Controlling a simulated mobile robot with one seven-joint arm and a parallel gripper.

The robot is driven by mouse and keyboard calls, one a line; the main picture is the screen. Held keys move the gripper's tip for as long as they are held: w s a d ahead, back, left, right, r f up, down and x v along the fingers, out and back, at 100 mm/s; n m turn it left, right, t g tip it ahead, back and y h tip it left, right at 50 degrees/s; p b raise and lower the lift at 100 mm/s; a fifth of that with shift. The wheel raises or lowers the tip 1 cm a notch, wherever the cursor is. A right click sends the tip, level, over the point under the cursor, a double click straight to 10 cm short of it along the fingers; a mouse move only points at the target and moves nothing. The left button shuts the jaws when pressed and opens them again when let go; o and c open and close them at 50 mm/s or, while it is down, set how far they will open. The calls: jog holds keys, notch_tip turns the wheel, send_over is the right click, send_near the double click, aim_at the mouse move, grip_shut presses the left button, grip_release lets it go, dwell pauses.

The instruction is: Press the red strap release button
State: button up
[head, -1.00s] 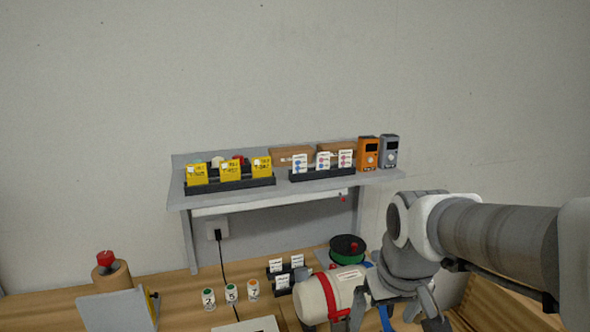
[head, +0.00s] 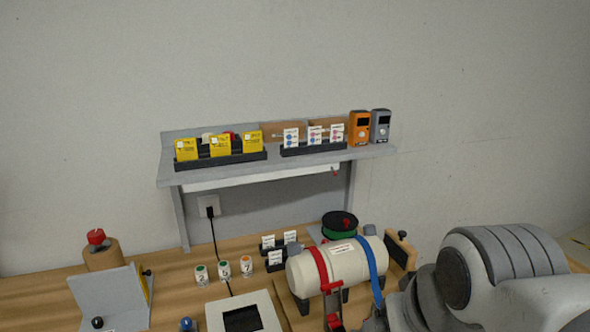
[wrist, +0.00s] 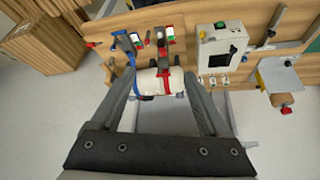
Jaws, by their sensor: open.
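A white tank (head: 358,262) lies on the wooden bench, with a red strap (head: 322,270) and a blue strap (head: 373,270) around it. The red strap runs down to a red fitting (head: 334,321) at the bottom edge of the head view. In the wrist view the tank (wrist: 150,84) shows between my gripper's (wrist: 160,76) open, empty fingers, with the red strap (wrist: 164,80) near the middle. Small red and green parts (wrist: 171,36) sit beyond the tank by the strap ends. They are too small to tell which is the release button.
A white box with a dark panel (head: 242,318) stands left of the tank, with several numbered cups (head: 224,270). A green spool (head: 340,225) is behind the tank. A shelf (head: 290,168) with cards and two meters hangs above.

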jog(key=shift+w, duration=0.35)
jog(key=shift+c, duration=1.1)
jog(key=shift+n+g, duration=0.4)
jog(key=shift+g, duration=0.3)
jog(key=w, duration=0.2)
jog(key=w+f, duration=0.1)
jog(key=w, duration=0.2)
jog(key=shift+d+f, duration=0.1)
grip_shut()
jog(key=w+f+n+g, duration=0.2)
jog(key=w+f+g, duration=0.2)
jog(key=w+f, duration=1.1)
jog(key=shift+w+f+n+p, duration=0.35)
jog(key=shift+f+n, duration=0.05)
jog(key=shift+f, duration=0.85)
